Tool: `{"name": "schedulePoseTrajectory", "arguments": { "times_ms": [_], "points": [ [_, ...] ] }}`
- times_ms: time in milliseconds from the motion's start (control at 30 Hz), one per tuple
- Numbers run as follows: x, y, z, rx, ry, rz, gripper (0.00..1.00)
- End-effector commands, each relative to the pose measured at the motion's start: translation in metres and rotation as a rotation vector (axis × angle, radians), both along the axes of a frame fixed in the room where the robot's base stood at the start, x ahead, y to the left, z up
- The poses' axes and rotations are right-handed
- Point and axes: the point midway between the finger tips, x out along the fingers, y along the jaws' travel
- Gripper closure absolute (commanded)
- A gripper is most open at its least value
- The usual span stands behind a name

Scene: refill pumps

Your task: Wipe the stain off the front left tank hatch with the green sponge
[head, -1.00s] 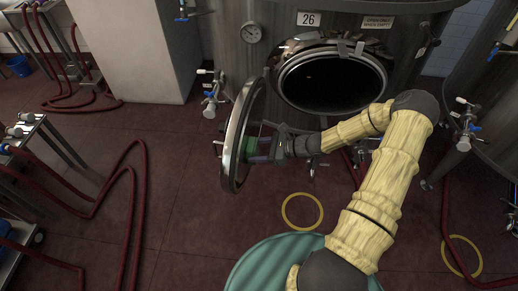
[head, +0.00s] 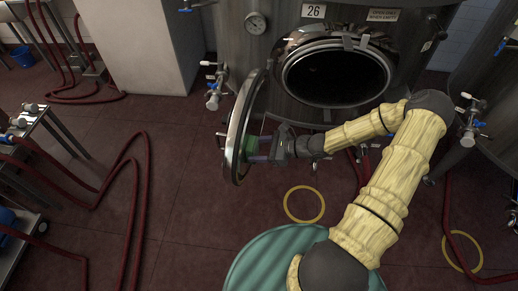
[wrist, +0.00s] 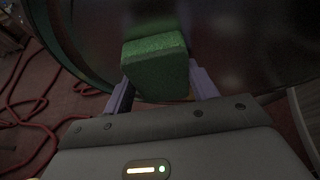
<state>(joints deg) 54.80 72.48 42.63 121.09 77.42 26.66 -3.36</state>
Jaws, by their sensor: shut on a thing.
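The tank hatch (head: 240,125) is a round metal door swung open to the left of the dark opening (head: 335,78) of tank 26. My gripper (head: 264,148) is at the inner face of the hatch, shut on the green sponge (head: 251,144). In the wrist view the sponge (wrist: 155,66) sits between the two pale purple fingers, its far end at or against the dark inner face of the hatch (wrist: 235,45). I cannot tell for sure whether it touches. The stain is not visible; the face is dark and partly hidden.
Valves (head: 213,95) with blue and white handles stick out left of the opening. Red hoses (head: 130,200) lie on the floor at the left, beside a metal cart (head: 45,135). A yellow ring (head: 304,204) lies on the floor below the hatch. Another tank (head: 490,130) stands at the right.

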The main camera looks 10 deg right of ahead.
Motion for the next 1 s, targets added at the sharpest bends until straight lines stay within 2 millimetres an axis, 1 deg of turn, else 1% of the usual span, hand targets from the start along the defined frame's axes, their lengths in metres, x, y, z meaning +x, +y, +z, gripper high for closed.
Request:
{"name": "schedulePoseTrajectory", "arguments": {
  "times_ms": [33, 267, 667, 1000],
  "points": [
    [0.0, 0.001, 0.009, 0.003, -0.003, 0.002, 0.6],
    [0.0, 0.002, 0.023, 0.003, -0.004, 0.003, 0.6],
    [0.003, 0.001, 0.023, 0.003, -0.005, 0.003, 0.6],
    [0.024, -0.01, 0.023, 0.003, -0.006, 0.001, 0.6]
  ]
}}
